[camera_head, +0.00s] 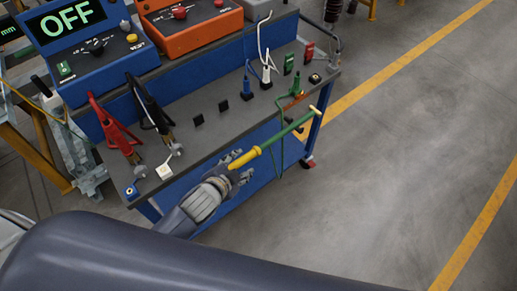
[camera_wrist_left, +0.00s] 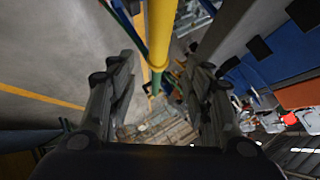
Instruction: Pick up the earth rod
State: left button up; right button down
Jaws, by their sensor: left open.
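The earth rod has a yellow handle (camera_head: 245,158) and a green shaft (camera_head: 285,132). It lies slantwise along the front edge of the blue cart, its far end to the upper right. My left gripper (camera_head: 241,169) is open at the handle's near end. In the left wrist view the yellow handle (camera_wrist_left: 161,35) runs lengthwise between the two spread fingers of my left gripper (camera_wrist_left: 160,80), with gaps on both sides. Whether a finger touches it I cannot tell. My right gripper is not in view.
The cart's grey top (camera_head: 215,100) carries red clamps (camera_head: 115,125), black clamps (camera_head: 150,103), and blue, white and green plugs. A blue meter (camera_head: 90,45) reading OFF and an orange box (camera_head: 190,20) stand behind. A green cable (camera_head: 282,150) hangs by the rod. Open floor (camera_head: 400,150) lies to the right.

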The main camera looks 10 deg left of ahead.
aim_at(246, 159)
pick_arm(q)
jog(key=shift+f+p+x, duration=0.25)
jog(key=shift+p+x, duration=0.05)
jog(key=shift+x, duration=3.5)
jog(key=shift+s+a, duration=0.15)
jog(key=shift+s, duration=0.05)
jog(key=shift+r, duration=0.1)
grip_shut()
